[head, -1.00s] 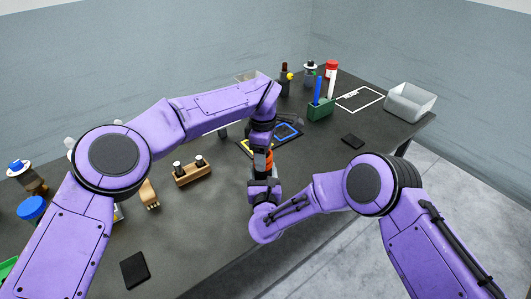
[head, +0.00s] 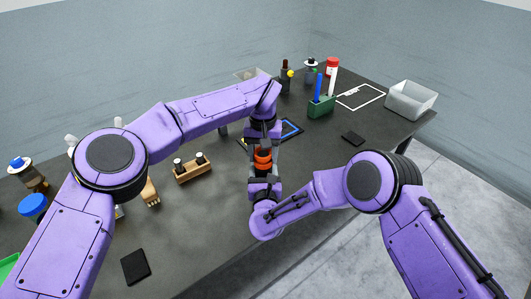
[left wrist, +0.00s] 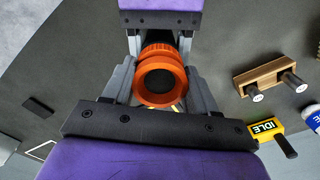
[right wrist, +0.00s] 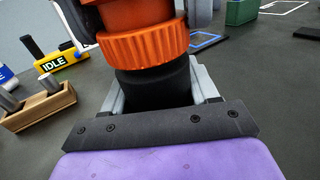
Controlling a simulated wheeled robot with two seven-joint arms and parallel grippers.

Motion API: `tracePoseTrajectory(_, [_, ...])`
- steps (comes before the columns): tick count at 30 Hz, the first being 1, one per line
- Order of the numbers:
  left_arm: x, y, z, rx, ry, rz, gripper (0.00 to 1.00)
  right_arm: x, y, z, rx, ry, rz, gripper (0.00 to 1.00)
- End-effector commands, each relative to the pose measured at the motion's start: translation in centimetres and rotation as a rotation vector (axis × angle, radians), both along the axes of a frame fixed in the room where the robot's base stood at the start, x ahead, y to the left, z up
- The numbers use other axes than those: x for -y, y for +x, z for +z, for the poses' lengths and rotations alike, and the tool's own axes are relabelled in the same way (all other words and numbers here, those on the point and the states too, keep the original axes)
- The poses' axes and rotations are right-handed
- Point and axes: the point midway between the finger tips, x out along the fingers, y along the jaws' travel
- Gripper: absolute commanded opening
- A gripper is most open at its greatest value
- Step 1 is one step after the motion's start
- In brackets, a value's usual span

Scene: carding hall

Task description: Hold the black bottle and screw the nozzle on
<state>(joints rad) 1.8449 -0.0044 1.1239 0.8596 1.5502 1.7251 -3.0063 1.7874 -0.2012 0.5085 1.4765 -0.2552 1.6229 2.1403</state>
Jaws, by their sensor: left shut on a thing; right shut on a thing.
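The orange nozzle (head: 262,158) has a ribbed collar. My left gripper (head: 262,146) comes from above and is shut on it. In the left wrist view the nozzle (left wrist: 160,77) is a ring with a dark centre between the fingers. My right gripper (head: 264,174) points up from below and is shut on the black bottle (right wrist: 153,88). In the right wrist view the ribbed nozzle collar (right wrist: 145,47) sits directly above the bottle, in line with it and apparently touching. The fingers hide much of both. How far the collar is threaded cannot be told.
A wooden block (head: 192,174) with two vials stands left of the grippers. A yellow IDLE box (right wrist: 60,62) is close by. A green holder (head: 320,107) with tubes and a clear bin (head: 410,101) stand at the back right. Black pads (head: 135,267) lie flat. The front table is mostly clear.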

Motion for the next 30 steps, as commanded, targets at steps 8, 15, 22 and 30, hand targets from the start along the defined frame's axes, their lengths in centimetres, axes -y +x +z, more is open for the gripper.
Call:
tracePoseTrajectory(8, [-0.2,0.2,0.1,0.005,0.001,0.002,0.67,0.1,-0.1,-0.2,-0.004,0.000,-0.002,0.00])
tracePoseTrajectory(15, [-0.1,0.1,0.0,0.003,0.001,0.001,0.83,0.1,-0.1,-0.2,-0.004,-0.001,-0.002,0.00])
tracePoseTrajectory(22, [0.0,0.8,2.5,0.058,0.027,-0.003,0.78,0.1,-0.1,-0.2,-0.005,-0.001,-0.001,0.00])
tracePoseTrajectory(30, [-0.2,1.0,4.8,0.090,0.020,0.799,0.78,0.1,-0.1,-0.2,-0.004,-0.001,-0.001,0.00])
